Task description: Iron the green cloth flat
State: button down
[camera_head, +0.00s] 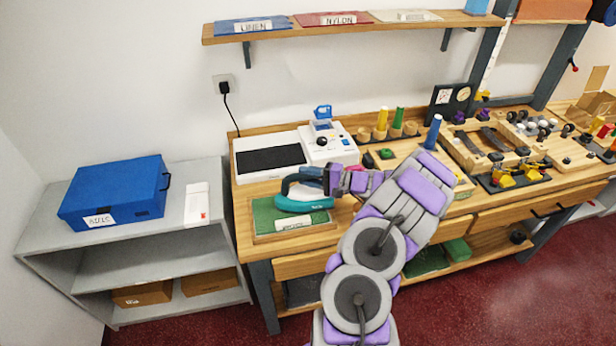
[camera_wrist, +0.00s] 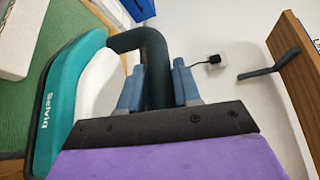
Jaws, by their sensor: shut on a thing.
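The green cloth (camera_head: 266,216) lies on a wooden board at the left front of the workbench, with a white label (camera_head: 293,223) along its front. A teal iron (camera_head: 303,204) with a dark handle is over the cloth's right part. Whether its sole touches the cloth cannot be told. In the wrist view the iron (camera_wrist: 63,100) reads "Selvig", and the green cloth (camera_wrist: 75,22) shows beyond it. My gripper (camera_wrist: 160,88) is shut on the iron's black handle, its blue-grey fingers on either side of it. My arm reaches in from the right.
A white device with a black panel (camera_head: 270,160) stands behind the cloth. Wooden holders with coloured pegs (camera_head: 382,118) and wooden fixtures fill the bench to the right. A grey shelf unit with a blue box (camera_head: 115,192) stands left. A wall shelf (camera_head: 345,27) holds labelled swatches.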

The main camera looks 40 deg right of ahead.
jog(key=shift+a+r, duration=0.15)
jog(key=shift+r, duration=0.65)
jog(key=shift+a+r, duration=0.1)
jog(key=shift+r, duration=0.65)
jog(key=shift+d+r+p, duration=0.15)
jog(key=shift+r+p, duration=0.4)
jog(key=shift+r, duration=0.45)
jog(key=shift+r+p, duration=0.3)
jog(key=shift+r, duration=1.1)
jog(key=w+a+n+g+y, duration=0.1)
jog(key=w+a+y, duration=0.1)
jog(key=a, duration=0.9)
jog(key=w+a+n+g+y, duration=0.1)
jog(key=w+a+n+g, duration=0.1)
jog(key=a, duration=1)
jog(key=w+a+n+g+y, duration=0.1)
jog(key=w+a, duration=0.3)
jog(key=a, duration=0.8)
jog(key=shift+a+n+g+y, duration=0.3)
jog(key=shift+n+y, duration=0.2)
jog(key=shift+y, duration=0.3)
jog(key=shift+s+d+f, duration=0.1)
jog(key=shift+d, duration=0.15)
